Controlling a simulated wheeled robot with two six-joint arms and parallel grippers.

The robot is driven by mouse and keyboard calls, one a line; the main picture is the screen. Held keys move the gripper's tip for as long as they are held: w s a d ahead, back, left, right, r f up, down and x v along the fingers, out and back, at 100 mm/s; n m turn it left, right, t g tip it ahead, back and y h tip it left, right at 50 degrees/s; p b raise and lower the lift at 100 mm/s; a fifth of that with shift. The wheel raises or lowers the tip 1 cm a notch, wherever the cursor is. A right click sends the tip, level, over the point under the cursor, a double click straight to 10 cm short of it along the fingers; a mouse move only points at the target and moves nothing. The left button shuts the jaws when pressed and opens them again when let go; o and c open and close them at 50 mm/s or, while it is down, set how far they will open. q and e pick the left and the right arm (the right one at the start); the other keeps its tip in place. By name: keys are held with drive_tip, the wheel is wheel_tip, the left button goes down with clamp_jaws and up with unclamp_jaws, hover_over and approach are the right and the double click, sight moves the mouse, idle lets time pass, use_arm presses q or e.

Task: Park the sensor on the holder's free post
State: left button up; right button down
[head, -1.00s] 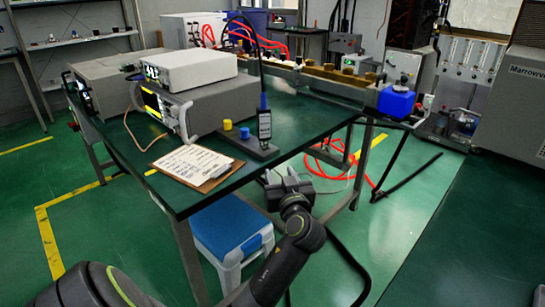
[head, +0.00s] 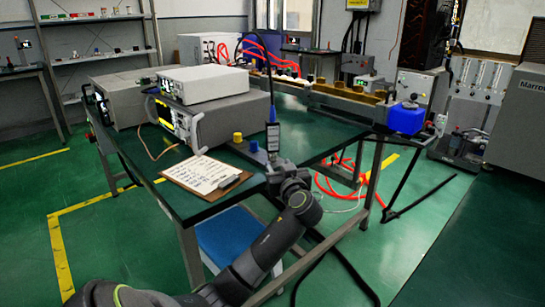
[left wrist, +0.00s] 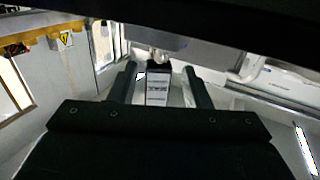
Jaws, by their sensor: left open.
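The sensor (head: 273,137), a slim dark block with a pale label and a blue top with a black cable, stands upright at the right end of the holder (head: 243,151). The holder is a dark slab on the bench's front edge. It bears a yellow post (head: 238,137) and a blue post (head: 254,146) left of the sensor. My left gripper (head: 284,168) is open at the bench edge, just in front of the sensor, and hides its foot. In the left wrist view, the sensor's label (left wrist: 158,88) shows between my open fingers (left wrist: 161,84); contact cannot be told.
A clipboard (head: 207,176) lies left of the holder. Instruments (head: 178,122) stand behind it. The sensor's cable (head: 270,75) arcs up and back over the bench. A blue box (head: 406,118) sits at the right, and a blue-topped stool (head: 228,235) stands below the bench.

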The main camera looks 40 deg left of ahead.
sight(274, 157)
use_arm(q)
drive_tip(key=x, duration=0.7)
drive_tip(key=shift+w+a, duration=0.15)
drive_tip(key=shift+a, duration=0.05)
drive_tip(key=c, duration=0.9)
